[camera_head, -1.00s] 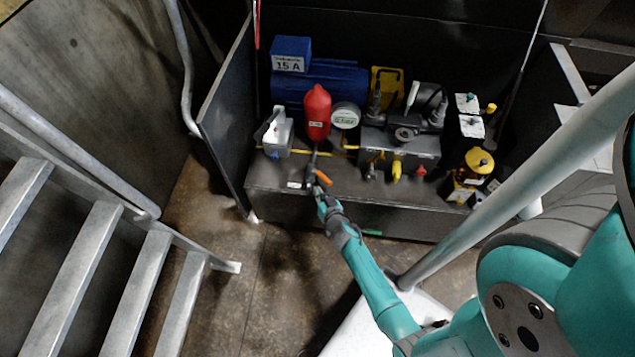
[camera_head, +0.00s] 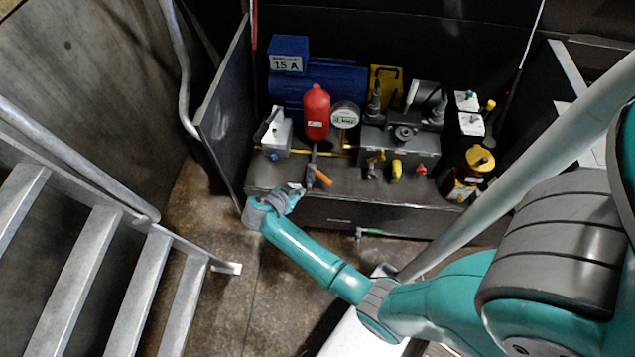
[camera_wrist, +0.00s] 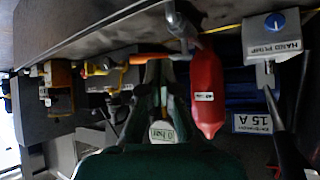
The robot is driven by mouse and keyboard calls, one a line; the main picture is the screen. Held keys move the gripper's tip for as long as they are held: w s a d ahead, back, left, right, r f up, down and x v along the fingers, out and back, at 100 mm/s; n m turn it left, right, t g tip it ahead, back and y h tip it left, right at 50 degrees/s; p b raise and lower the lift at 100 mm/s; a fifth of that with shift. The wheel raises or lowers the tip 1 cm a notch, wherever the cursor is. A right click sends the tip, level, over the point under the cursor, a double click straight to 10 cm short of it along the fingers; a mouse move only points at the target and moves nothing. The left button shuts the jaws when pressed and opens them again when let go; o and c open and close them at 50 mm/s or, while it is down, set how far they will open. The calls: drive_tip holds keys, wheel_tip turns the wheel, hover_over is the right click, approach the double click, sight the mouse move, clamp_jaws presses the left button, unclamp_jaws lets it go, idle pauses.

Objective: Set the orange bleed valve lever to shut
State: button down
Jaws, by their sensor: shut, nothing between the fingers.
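The orange bleed valve lever (camera_head: 323,177) sticks out to the right and slightly down from a grey vertical pipe below the red cylinder. In the wrist view the lever (camera_wrist: 148,58) runs sideways from the pipe, across the tips of my fingers. My gripper (camera_head: 296,190) is just left of the lever and a little lower in the head view. In the wrist view my gripper (camera_wrist: 161,66) is shut and empty, its tips close to the lever. I cannot tell whether they touch it.
The red cylinder (camera_head: 316,112) and pressure gauge (camera_head: 345,115) stand behind the lever. The hand pump (camera_head: 276,132) is to the left, the valve block (camera_head: 410,148) with a yellow handle to the right. Open floor lies in front of the bench (camera_head: 400,215).

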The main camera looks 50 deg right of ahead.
drive_tip(key=a+r+m+g, duration=0.1)
drive_tip(key=a+r+g, duration=0.1)
drive_tip(key=a, duration=0.1)
approach(320, 177)
drive_tip(key=shift+s+d+f, duration=0.45)
drive_tip(key=shift+d+f, duration=0.3)
drive_tip(key=shift+f, duration=0.2)
drive_tip(key=shift+s+d+f, duration=0.4)
drive_tip(key=shift+d+f, duration=0.4)
drive_tip(key=shift+f, duration=0.2)
drive_tip(key=shift+s+d+f, duration=0.45)
drive_tip(key=shift+d+f, duration=0.3)
drive_tip(key=shift+f, duration=0.2)
